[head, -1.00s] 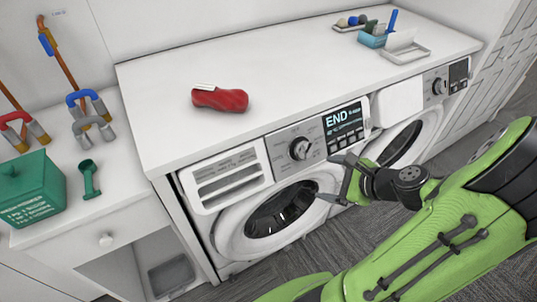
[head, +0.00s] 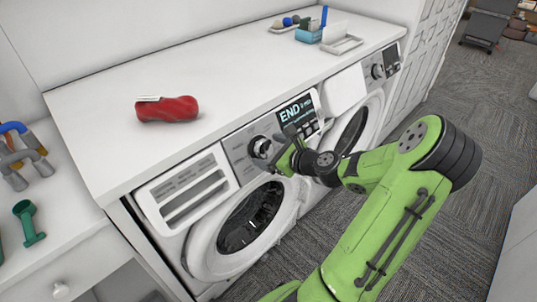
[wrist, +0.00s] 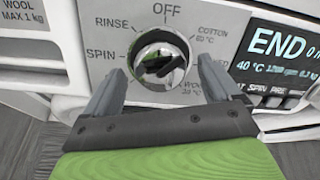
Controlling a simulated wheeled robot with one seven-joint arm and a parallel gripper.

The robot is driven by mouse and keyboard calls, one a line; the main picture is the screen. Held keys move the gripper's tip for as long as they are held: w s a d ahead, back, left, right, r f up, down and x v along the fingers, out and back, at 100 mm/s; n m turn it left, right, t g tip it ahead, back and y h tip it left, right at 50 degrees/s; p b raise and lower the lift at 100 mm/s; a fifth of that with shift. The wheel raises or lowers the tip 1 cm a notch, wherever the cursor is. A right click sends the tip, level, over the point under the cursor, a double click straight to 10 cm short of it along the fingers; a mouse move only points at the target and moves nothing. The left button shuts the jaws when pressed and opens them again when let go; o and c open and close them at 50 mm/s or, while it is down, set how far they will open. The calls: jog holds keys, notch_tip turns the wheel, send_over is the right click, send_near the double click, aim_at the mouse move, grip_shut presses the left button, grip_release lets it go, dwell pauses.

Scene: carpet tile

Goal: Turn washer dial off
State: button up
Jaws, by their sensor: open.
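The washer dial (head: 262,147) is a round chrome knob on the grey control panel of the left washer (head: 236,232). In the wrist view the dial (wrist: 158,58) sits between the two fingers of my gripper (wrist: 160,88), with OFF printed above it and RINSE, SPIN and COTTON around it. My gripper is open, one finger on each side of the dial's lower part; I cannot tell whether either touches. In the head view my gripper (head: 281,153) is at the dial and partly covers it. The display (wrist: 285,55) beside it reads END.
A red bottle-like object (head: 167,109) lies on the white countertop (head: 210,70). A second washer (head: 358,120) stands to the right. Blue and white containers (head: 310,32) sit at the counter's far end. Grey carpet (head: 460,110) is open on the right.

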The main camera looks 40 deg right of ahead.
jog(key=shift+w+f, duration=0.15)
jog(key=shift+w, duration=0.3)
jog(key=c, duration=1.1)
jog(key=shift+o, duration=0.2)
jog(key=shift+n, duration=0.3)
jog(key=n, duration=0.4)
jog(key=shift+y+p, duration=0.35)
jog(key=shift+y, duration=0.05)
jog(key=shift+s+n, duration=0.1)
jog(key=shift+n, duration=2.3)
